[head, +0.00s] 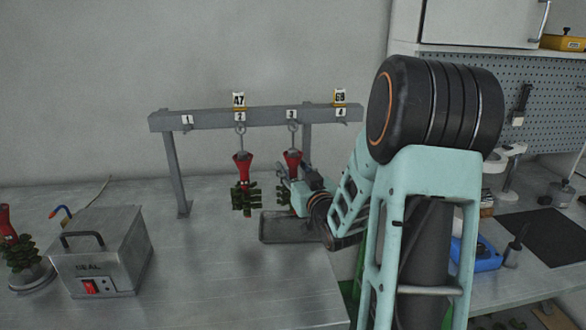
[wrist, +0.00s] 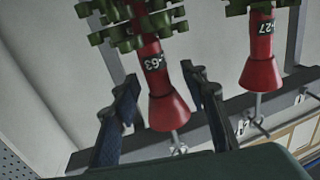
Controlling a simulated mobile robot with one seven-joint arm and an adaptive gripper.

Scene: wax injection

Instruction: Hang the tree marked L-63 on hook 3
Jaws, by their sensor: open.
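The tree marked L-63 (wrist: 155,62), with a red cup and dark green branches, hangs at hook 3 (head: 293,126) of the grey rack; its label shows "-63" in the wrist view. In the head view its red cup (head: 292,160) shows, with the branches partly hidden by my gripper (head: 290,184). In the wrist view my gripper (wrist: 163,80) is open, with one finger on each side of the red cup; I cannot tell if either touches. The metal eye (wrist: 178,146) at the cup's end is at the hook.
Another tree (head: 243,170), its label ending in "-27" in the wrist view (wrist: 262,45), hangs on hook 2 close to the left. A metal SEAL box (head: 100,255) and a third tree (head: 20,252) stand left. Hooks 1 and 4 are empty.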

